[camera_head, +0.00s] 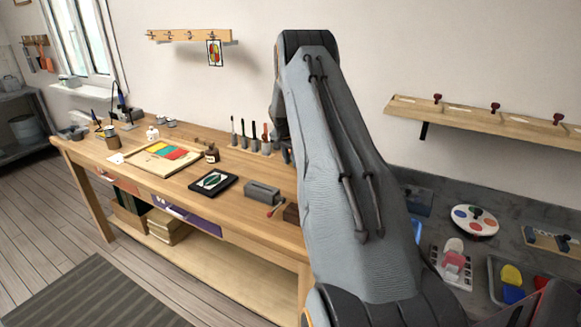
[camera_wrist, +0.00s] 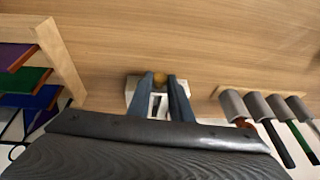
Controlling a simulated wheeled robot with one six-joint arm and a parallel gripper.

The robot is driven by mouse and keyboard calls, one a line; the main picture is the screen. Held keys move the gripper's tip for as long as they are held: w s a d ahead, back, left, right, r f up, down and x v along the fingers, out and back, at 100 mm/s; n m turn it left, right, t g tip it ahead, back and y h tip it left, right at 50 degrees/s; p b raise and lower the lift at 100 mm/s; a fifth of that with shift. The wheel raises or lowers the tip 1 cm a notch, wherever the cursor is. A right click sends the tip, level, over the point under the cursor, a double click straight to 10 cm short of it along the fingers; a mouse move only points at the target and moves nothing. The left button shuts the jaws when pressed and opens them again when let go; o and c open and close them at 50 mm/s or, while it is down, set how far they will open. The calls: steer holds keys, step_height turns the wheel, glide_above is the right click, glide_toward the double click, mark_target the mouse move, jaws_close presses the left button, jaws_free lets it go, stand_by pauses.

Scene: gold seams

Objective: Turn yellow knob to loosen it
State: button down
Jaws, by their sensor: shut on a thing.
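In the wrist view, the yellow knob (camera_wrist: 160,78) shows as a small brownish-yellow round piece between the tips of my gripper (camera_wrist: 160,82). The two dark fingers are closed around it from the left and right. The knob sits at a small pale grey block (camera_wrist: 131,88), partly covered by the fingers. The wooden surface lies around it. In the head view my grey arm hides the gripper and the knob. How far the knob is turned cannot be told.
A wooden tray with coloured panels (camera_wrist: 62,62) is left in the wrist view. Several grey-ended tools (camera_wrist: 258,106) stand at the right. In the head view, the long workbench (camera_head: 105,147) holds a dark framed picture (camera_head: 213,183) and a grey block (camera_head: 262,191). A wall shelf (camera_head: 480,120) is at right.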

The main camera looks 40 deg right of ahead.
steer(key=shift+w+a+f+n+g+h+b, duration=0.1)
steer(key=shift+w+n+g+h+b, duration=0.45)
steer(key=shift+b, duration=1.4)
steer(key=shift+a+f+m+g+h+b, duration=0.15)
steer(key=shift+g+b, duration=0.8)
steer(key=shift+b, duration=1)
steer(key=b, duration=0.1)
steer(key=g+b, duration=0.1)
steer(key=b, duration=0.1)
steer(key=shift+w+r+g+h+b, duration=0.1)
steer(key=shift+r+g+h+b, duration=0.05)
steer(key=shift+g+h+b, duration=0.15)
steer(key=shift+r+b, duration=0.1)
steer(key=shift+b, duration=0.2)
steer(key=c, duration=1.9)
jaws_free()
steer(key=shift+o, duration=0.2)
steer(key=b+v, duration=0.1)
steer(key=v, duration=0.6)
steer(key=shift+w+a+r, duration=0.15)
steer(key=shift+a+r, duration=0.05)
steer(key=shift+r, duration=0.1)
steer(key=shift+a+n, duration=0.1)
steer(key=shift+n, duration=0.2)
